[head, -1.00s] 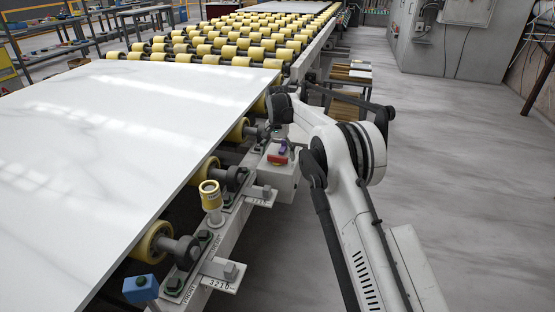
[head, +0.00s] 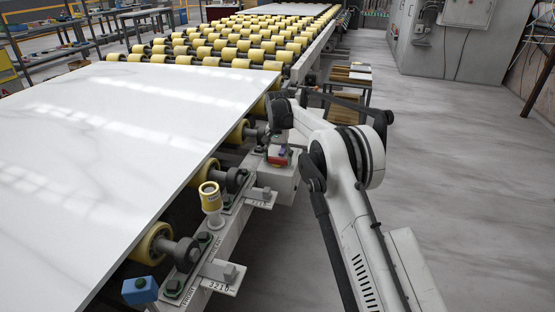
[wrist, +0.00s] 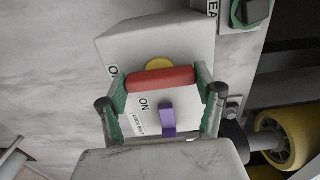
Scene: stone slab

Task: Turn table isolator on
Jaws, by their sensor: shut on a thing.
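The table isolator is a pale grey box (head: 286,176) on the side of the roller table frame. It has a red handle (head: 278,155), which lies crosswise in the wrist view (wrist: 160,79) with part of a yellow disc (wrist: 159,63) behind it. In the head view the fingertips are hard to make out.
A large white stone slab (head: 130,140) lies on yellow rollers left of the isolator. The floor on the right (head: 460,170) is clear.

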